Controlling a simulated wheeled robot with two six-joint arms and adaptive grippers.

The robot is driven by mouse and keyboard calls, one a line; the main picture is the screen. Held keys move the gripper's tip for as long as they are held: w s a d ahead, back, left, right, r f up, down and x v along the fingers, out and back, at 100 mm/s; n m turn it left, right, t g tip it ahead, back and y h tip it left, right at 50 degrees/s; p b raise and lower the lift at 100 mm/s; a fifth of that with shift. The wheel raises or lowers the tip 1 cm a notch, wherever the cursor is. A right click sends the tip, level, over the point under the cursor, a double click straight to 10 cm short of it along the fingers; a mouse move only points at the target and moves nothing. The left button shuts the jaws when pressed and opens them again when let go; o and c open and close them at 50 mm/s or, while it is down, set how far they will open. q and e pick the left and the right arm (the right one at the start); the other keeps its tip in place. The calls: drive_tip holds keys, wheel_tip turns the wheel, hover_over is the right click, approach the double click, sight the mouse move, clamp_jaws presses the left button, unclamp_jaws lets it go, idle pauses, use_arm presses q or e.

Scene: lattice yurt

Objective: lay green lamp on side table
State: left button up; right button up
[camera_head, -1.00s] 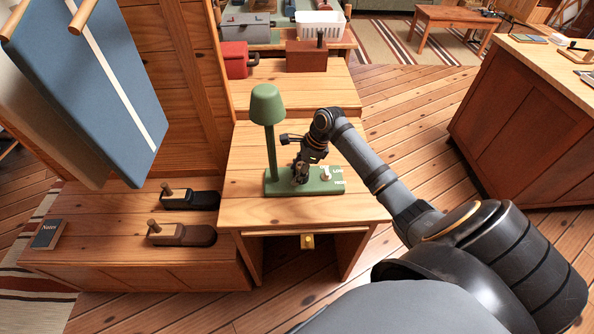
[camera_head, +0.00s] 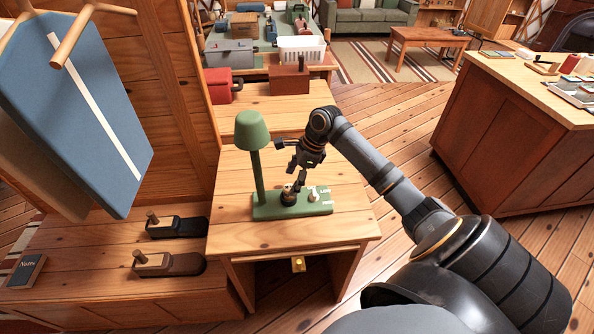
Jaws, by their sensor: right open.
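The green lamp (camera_head: 257,170) stands upright on the wooden side table (camera_head: 235,225), near its middle. It has a domed shade, a thin post and a flat green base with a small dark knob and a pale switch. My right gripper (camera_head: 293,177) is open, just above the base and to the right of the post. Its fingers are close to the dark knob; I cannot tell whether they touch it. My left gripper is not in view.
Blue hanging panels (camera_head: 75,100) and a low wooden bench (camera_head: 95,270) with two dark tools are at left. A red box (camera_head: 218,85) and a white basket (camera_head: 301,48) stand behind the table. A wooden cabinet (camera_head: 505,140) is at right, with open floor between.

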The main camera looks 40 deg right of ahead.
drive_tip(key=v, duration=0.5)
idle(0.4)
